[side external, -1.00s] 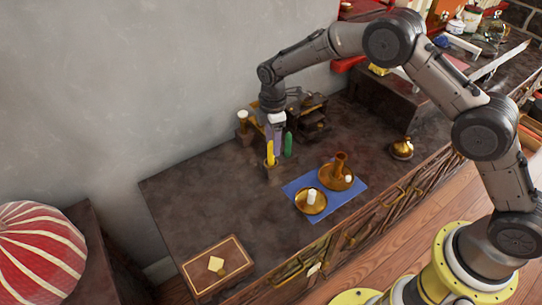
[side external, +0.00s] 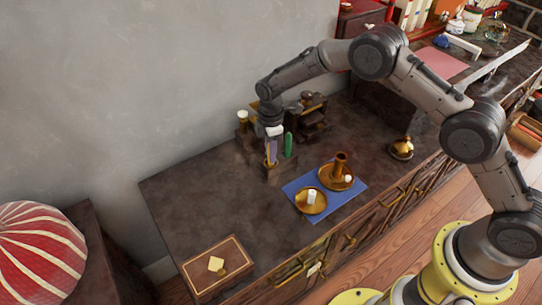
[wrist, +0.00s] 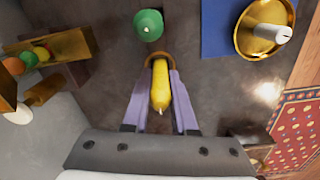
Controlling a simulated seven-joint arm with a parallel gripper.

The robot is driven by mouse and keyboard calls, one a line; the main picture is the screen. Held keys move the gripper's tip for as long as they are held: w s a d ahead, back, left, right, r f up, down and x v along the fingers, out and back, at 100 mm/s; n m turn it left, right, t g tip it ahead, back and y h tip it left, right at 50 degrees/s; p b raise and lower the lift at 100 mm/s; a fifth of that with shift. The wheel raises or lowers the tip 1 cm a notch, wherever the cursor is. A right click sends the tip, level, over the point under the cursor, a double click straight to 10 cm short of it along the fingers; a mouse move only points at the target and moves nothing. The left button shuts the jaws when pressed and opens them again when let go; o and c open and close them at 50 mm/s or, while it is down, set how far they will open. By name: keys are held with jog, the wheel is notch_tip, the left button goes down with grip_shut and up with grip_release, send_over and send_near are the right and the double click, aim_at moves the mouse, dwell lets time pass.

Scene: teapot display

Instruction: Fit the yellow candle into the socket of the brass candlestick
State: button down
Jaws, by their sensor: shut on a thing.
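The yellow candle (wrist: 161,85) is between the two fingers of my gripper (wrist: 161,100), which is shut on it. Its far end meets a brown ring-shaped holder (wrist: 151,57) in the wrist view. In the side view my gripper (side external: 271,160) points down at the small dark holder (side external: 273,174), and the fingers mostly hide the candle. The brass candlestick (side external: 340,162), with an upright socket on a round dish, stands on a blue cloth (side external: 333,200) to the right of my gripper. The socket's inside is not visible.
A green candle (side external: 288,144) stands close beside my gripper, also seen in the wrist view (wrist: 148,26). A brass dish with a white candle (side external: 311,198) shares the cloth. A brass bell-like object (side external: 401,148) is further right.

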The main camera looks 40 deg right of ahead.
jog(key=shift+r, duration=0.15)
jog(key=shift+r, duration=0.55)
jog(key=s+d+r, duration=0.1)
jog(key=s+r, duration=0.4)
jog(key=r, duration=0.3)
notch_tip(320, 180, up, 4)
send_over(338, 167)
jog(key=shift+w+d+f, duration=0.15)
jog(key=shift+d+f, duration=0.1)
jog(key=shift+f, duration=1.15)
jog(key=shift+w+d+f, duration=0.15)
jog(key=shift+d+f, duration=0.05)
jog(key=shift+f, duration=1.2)
jog(key=shift+w+d+f, duration=0.15)
jog(key=shift+d+f, duration=0.1)
jog(key=shift+f, duration=1.15)
jog(key=shift+f, duration=0.1)
